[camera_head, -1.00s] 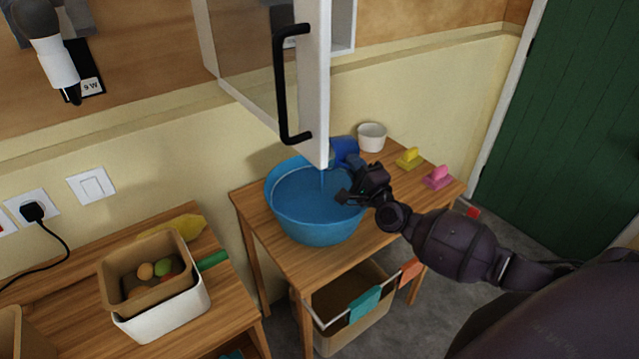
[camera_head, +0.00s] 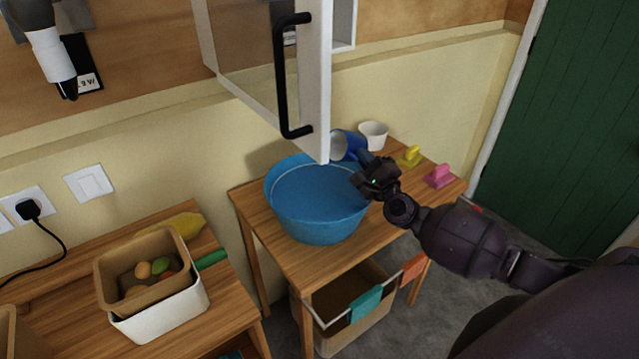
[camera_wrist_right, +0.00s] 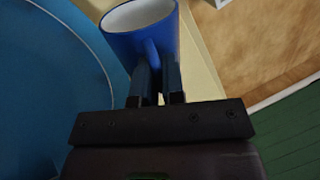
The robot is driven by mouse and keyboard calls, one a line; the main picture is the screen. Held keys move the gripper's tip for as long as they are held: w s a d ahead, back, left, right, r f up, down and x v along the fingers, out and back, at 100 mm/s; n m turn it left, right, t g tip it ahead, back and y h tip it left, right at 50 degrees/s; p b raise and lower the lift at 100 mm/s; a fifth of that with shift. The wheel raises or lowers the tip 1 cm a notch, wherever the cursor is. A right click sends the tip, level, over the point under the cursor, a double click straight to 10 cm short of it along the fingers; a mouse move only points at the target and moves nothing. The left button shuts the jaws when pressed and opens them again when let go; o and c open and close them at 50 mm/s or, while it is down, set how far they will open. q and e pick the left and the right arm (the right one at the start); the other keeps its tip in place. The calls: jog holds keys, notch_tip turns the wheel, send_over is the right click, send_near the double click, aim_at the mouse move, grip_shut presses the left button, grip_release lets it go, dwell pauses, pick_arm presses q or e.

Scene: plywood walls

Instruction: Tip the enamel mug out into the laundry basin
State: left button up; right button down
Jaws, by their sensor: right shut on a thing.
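The blue enamel mug (camera_head: 349,146) has a pale inside and is tilted, its mouth facing left toward the basin. It is at the basin's back right rim, partly behind the open cabinet door. My right gripper (camera_head: 366,164) is shut on the mug; in the right wrist view the fingers (camera_wrist_right: 158,85) close at its handle and the mug (camera_wrist_right: 165,42) shows a white, empty-looking inside. The blue laundry basin (camera_head: 290,212) stands on the wooden table, and it fills the left of the right wrist view (camera_wrist_right: 50,100). My left gripper is not in view.
The cabinet door (camera_head: 316,80) with a black handle hangs over the basin's back. A white cup (camera_head: 373,135), a yellow brush-like item (camera_head: 412,156) and a pink one (camera_head: 439,176) stand right of the mug. A left table (camera_head: 60,290) holds stacked bins (camera_head: 160,316).

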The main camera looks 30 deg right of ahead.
jog(key=shift+d+f+m, duration=0.1)
jog(key=shift+m, duration=0.4)
jog(key=shift+r+m+g+h+p, duration=0.3)
jog(key=shift+r+m+h+p, duration=0.15)
jog(key=shift+m+p, duration=0.4)
jog(key=shift+d+f+m, duration=0.1)
jog(key=shift+f+m, duration=0.3)
jog(key=shift+m, duration=0.55)
jog(key=shift+w+d+r+m+g+h+p, duration=0.1)
jog(key=shift+d+r+m+g+h+p, duration=0.2)
jog(key=shift+m+p, duration=0.5)
jog(key=shift+d+m, duration=0.1)
jog(key=shift+m, duration=0.4)
jog(key=d+m, duration=0.1)
jog(key=d+f+m, duration=0.1)
jog(key=m, duration=0.1)
jog(key=d+f+m+g, duration=0.1)
jog(key=shift+d+f+m+p, duration=0.15)
jog(key=shift+m+p, duration=0.25)
jog(key=m+p, duration=0.1)
jog(key=d+m+p, duration=0.1)
jog(key=shift+d+r+g+p, duration=0.2)
jog(key=shift+r+g+p, duration=0.1)
